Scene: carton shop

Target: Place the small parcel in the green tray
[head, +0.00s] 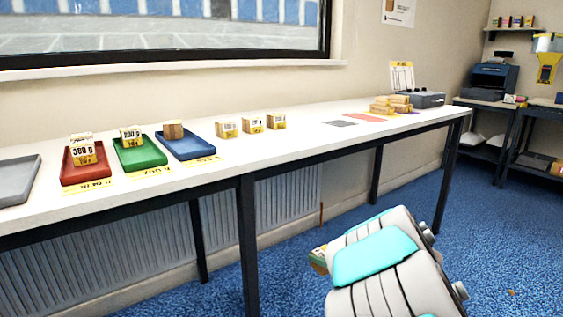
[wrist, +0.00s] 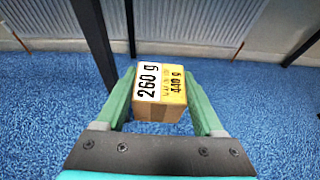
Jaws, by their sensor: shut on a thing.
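In the head view the parcel (head: 318,260) peeks out left of my arm, mostly hidden, in front of and below the bench. The green tray (head: 142,156) stands on the bench at left, between the red tray (head: 87,168) and the blue tray (head: 187,148). A labelled parcel (head: 131,137) stands in the green tray.
The red and blue trays each hold a parcel. Three small parcels (head: 251,125) stand right of the blue tray. A grey tray (head: 18,182) lies at far left. Stacked cartons (head: 390,104) and a grey device are at the bench's right end. Dark bench legs (head: 248,245) stand below.

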